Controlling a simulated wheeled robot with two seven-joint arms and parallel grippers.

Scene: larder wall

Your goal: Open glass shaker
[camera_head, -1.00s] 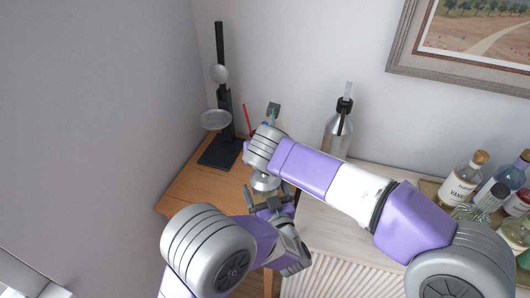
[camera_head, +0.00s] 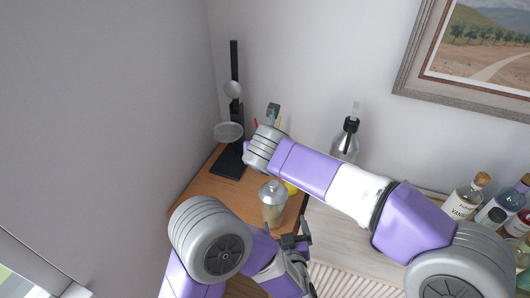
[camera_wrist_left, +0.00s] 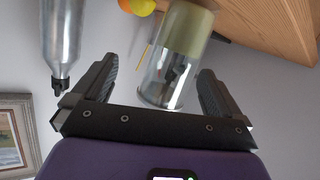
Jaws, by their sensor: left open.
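The glass shaker (camera_head: 273,212) stands upright on the wooden top, with a silver lid (camera_head: 272,190) and pale contents. My left gripper (camera_head: 295,241) is open and empty, in front of the shaker and to its right in the head view. In the left wrist view the glass shaker (camera_wrist_left: 183,45) appears upside down, with clear glass and greenish contents. It shows between the spread fingers of my left gripper (camera_wrist_left: 157,85), beyond their tips as far as I can tell. My right arm crosses the head view from the right; its gripper is hidden.
A black stand (camera_head: 233,120) with a round dish is at the back left. A yellow fruit (camera_head: 291,187) sits behind the shaker. A grey bottle (camera_head: 346,140) stands behind my right arm; it also shows in the wrist view (camera_wrist_left: 60,40). Several bottles (camera_head: 466,196) stand at the right.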

